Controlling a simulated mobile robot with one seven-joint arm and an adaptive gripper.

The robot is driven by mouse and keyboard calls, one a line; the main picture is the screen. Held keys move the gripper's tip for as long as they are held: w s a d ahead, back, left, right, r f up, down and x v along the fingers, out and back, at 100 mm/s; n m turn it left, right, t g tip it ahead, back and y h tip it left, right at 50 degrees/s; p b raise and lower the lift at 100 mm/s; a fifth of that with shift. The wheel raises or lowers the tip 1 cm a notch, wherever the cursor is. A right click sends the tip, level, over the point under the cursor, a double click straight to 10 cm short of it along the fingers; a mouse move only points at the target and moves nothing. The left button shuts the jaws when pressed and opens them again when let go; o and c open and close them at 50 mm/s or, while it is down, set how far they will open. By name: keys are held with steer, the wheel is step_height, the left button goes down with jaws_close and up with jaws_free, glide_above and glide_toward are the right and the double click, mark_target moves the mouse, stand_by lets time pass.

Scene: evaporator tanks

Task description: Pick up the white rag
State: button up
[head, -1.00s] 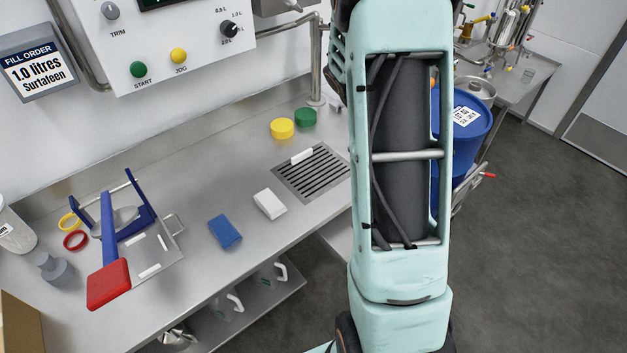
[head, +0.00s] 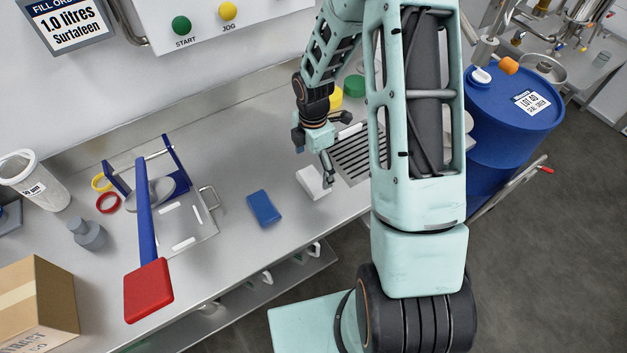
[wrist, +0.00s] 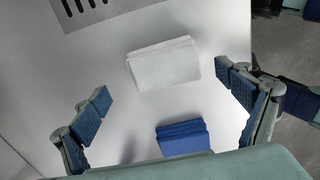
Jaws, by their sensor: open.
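The white rag (head: 313,183) is a folded block lying on the steel counter, left of the drain grate. In the wrist view the white rag (wrist: 164,63) lies flat ahead of the fingers, near the middle between them. My gripper (head: 328,180) is above the rag's right side in the head view and hides part of it. In the wrist view my gripper (wrist: 164,88) is open and empty, its two blue-padded fingers wide apart. I cannot tell the exact height above the counter.
A blue folded cloth (head: 263,208) lies left of the rag; it also shows in the wrist view (wrist: 183,138). The drain grate (head: 362,155) is at the right. A blue-framed device with a red handle (head: 148,290) stands left. A blue drum (head: 500,120) stands beyond the counter.

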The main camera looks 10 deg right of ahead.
mark_target(314, 178)
steer(key=shift+s+f, duration=0.15)
steer(key=shift+f, duration=1.15)
steer(key=shift+s+f, duration=0.15)
steer(key=shift+f, duration=1.15)
steer(key=c, duration=1.3)
steer(key=shift+o, duration=0.2)
steer(key=shift+r, duration=0.1)
steer(key=shift+r, duration=0.5)
steer(key=s+r, duration=0.1)
steer(key=r, duration=0.1)
steer(key=s+d+r, duration=0.1)
steer(key=r, duration=0.2)
steer(key=s+d+r, duration=0.1)
steer(key=s+r, duration=0.1)
steer(key=shift+d+r+p, duration=0.1)
steer(key=shift+r+p, duration=0.1)
steer(key=shift+p, duration=0.1)
steer(key=s+d+r, duration=0.4)
steer(key=s, duration=0.4)
steer(key=shift+s+r+p, duration=0.2)
steer(key=shift+s+p, duration=0.05)
steer(key=shift+p, duration=0.1)
steer(key=shift+d, duration=0.1)
